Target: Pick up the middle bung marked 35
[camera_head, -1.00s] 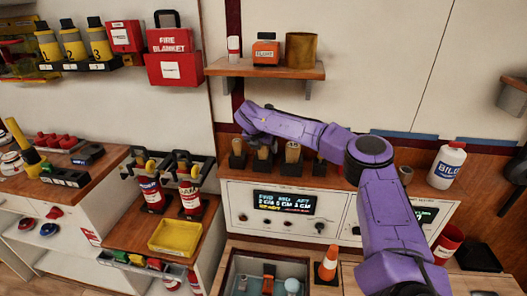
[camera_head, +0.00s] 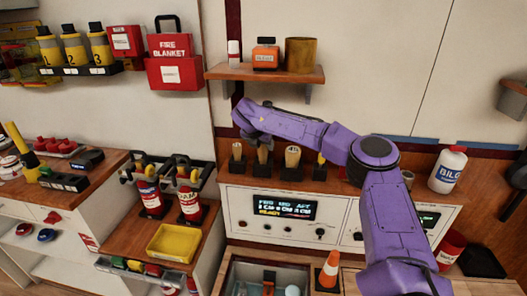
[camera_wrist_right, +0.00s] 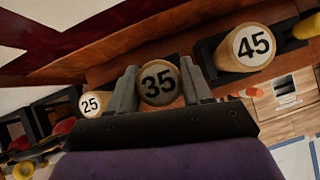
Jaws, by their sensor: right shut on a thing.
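The bung marked 35 (camera_wrist_right: 159,82) is a pale wooden plug with a black number on its round end. In the right wrist view it sits between the two grey fingers of my right gripper (camera_wrist_right: 160,88), which is shut on it. The bung marked 25 (camera_wrist_right: 92,104) is to its left and the bung marked 45 (camera_wrist_right: 246,47) to its right. In the head view the right gripper (camera_head: 260,142) reaches down over the row of bungs, and the 45 bung (camera_head: 292,156) stands just right of it. I cannot tell whether the 35 bung is clear of its holder. My left gripper is out of view.
The bungs stand in black holders on a wooden ledge above a white panel with a lit display (camera_head: 285,207).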

